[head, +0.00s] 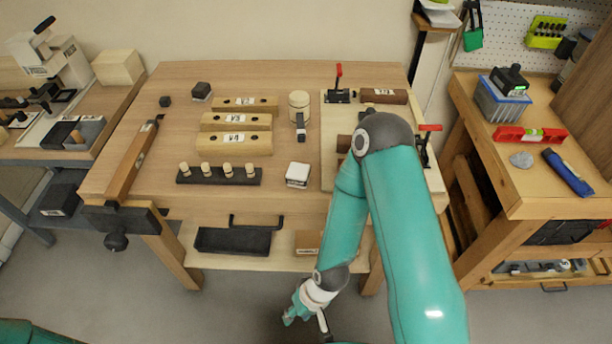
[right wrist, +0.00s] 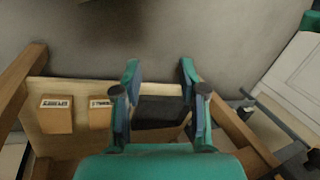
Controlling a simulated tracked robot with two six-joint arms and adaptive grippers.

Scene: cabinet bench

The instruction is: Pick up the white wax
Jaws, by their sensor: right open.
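A small white block (head: 298,174) with dark marks on its front lies on the table, right of the row of pegs; it looks like the white wax, but I cannot read its marking. My right gripper (head: 292,314) hangs low in front of the table, well below and apart from the white block. In the right wrist view its two fingers (right wrist: 159,70) are spread with nothing between them, facing the lower shelf area. The white block does not show clearly in the right wrist view. My left gripper is out of view.
A black pegged strip (head: 218,177), labelled wooden blocks (head: 234,144) and a round wooden pot (head: 299,104) stand near the white block. My right arm covers part of the pale board (head: 328,180). The lower shelf holds a black tray (head: 233,240) and brown boxes (right wrist: 57,116).

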